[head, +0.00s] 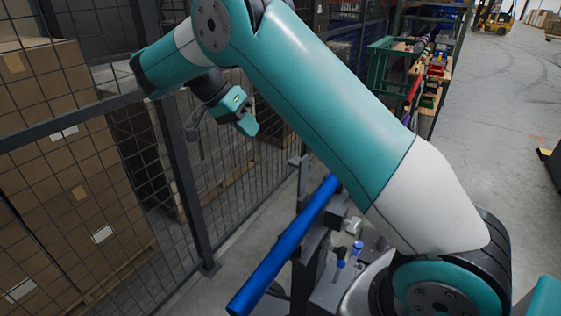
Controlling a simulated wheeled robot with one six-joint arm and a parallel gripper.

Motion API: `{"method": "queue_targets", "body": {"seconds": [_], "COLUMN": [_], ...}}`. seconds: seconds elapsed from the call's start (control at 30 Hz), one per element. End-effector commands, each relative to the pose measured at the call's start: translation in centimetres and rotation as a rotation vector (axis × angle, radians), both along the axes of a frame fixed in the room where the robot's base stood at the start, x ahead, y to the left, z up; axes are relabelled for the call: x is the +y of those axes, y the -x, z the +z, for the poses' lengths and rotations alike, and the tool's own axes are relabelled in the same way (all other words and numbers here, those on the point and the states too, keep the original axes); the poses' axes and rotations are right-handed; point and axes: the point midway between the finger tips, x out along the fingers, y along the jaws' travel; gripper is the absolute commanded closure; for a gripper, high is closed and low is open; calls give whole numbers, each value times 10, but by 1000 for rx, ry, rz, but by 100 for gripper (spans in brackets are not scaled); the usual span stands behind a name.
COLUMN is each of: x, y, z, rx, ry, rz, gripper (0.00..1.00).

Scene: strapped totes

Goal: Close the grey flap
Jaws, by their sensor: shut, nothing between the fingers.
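My gripper (246,124) hangs at the end of my teal and white arm in the upper middle of the head view. Its fingers are shut and hold nothing. It points down and to the right, in front of the wire mesh fence from this viewpoint. I cannot make out a grey flap or a strapped tote in this view. My own arm covers a large part of the middle and right of the picture.
A dark mesh fence (180,165) runs along the left, with stacked cardboard boxes (55,180) behind it. Open concrete floor (500,110) lies at right, with a yellow forklift (492,20) far back.

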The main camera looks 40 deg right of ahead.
Motion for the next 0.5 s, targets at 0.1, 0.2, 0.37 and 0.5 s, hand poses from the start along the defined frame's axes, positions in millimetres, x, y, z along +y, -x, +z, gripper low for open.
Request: {"method": "queue_targets", "body": {"seconds": [0.1, 0.2, 0.37, 0.5], "x": [-8, -18, -36, -43], "y": [5, 10, 22, 38], "z": [-21, -33, -57, -56], "rx": [-2, 1, 2, 0], "ry": [-1, 0, 0, -1], "rz": [-2, 0, -2, -1], "gripper": [100, 100, 100, 100]}}
